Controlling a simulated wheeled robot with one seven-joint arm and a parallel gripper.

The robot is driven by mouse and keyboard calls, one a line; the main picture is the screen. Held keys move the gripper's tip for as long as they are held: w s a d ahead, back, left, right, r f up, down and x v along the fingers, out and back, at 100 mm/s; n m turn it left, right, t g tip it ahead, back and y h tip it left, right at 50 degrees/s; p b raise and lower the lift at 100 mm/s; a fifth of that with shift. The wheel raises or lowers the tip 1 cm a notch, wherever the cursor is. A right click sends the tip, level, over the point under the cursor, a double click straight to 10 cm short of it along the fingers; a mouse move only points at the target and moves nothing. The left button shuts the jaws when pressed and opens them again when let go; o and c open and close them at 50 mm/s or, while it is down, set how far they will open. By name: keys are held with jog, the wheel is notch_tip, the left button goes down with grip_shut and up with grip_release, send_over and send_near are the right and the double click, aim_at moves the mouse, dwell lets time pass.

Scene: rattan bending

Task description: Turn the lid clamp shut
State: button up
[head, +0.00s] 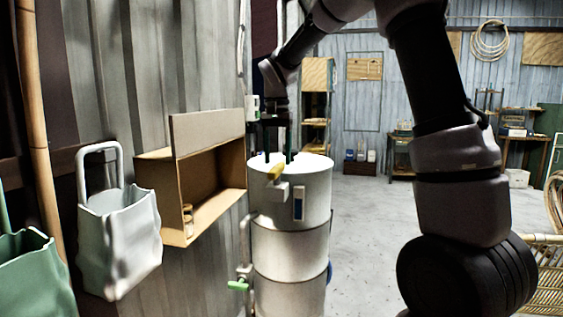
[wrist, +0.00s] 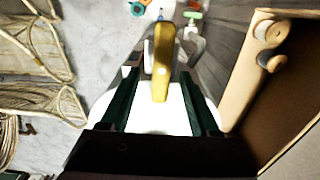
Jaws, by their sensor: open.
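The lid clamp is a yellow lever (head: 275,173) at the front edge of the lid of a white cylindrical drum (head: 291,215). A pale block sits under the lever on the drum's side. In the wrist view the lever (wrist: 162,60) runs lengthwise in the picture, between my two dark green fingers. My gripper (head: 276,155) points down over the lid and is open. In the wrist view my gripper (wrist: 160,82) has a gap on both sides of the lever. I cannot tell how far the fingertips are above the lid.
A cardboard-coloured wall box (head: 215,205) stands close to the drum's left. A white bag (head: 118,240) and a green bag (head: 30,270) hang further left. A green-handled tap (head: 238,285) sticks out low on the drum. The floor (head: 365,220) to the right is clear.

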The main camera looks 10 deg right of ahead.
aim_at(279, 166)
notch_tip(279, 166, up, 9)
jog(key=shift+d+f, duration=0.15)
jog(key=shift+f, duration=0.05)
jog(key=s+d+r+t+y, duration=0.1)
jog(key=s+d+r+t, duration=0.1)
jog(key=s+d, duration=0.3)
jog(key=s+d+r+t, duration=0.1)
jog(key=s+d, duration=0.2)
jog(key=s, duration=0.5)
jog(key=s+d+f+t, duration=0.2)
jog(key=s, duration=0.3)
jog(key=s+d+f+t+y, duration=0.1)
jog(key=s+d+f+t, duration=0.1)
jog(key=s, duration=0.4)
jog(key=shift+d, duration=0.2)
jog(key=shift+s, duration=0.1)
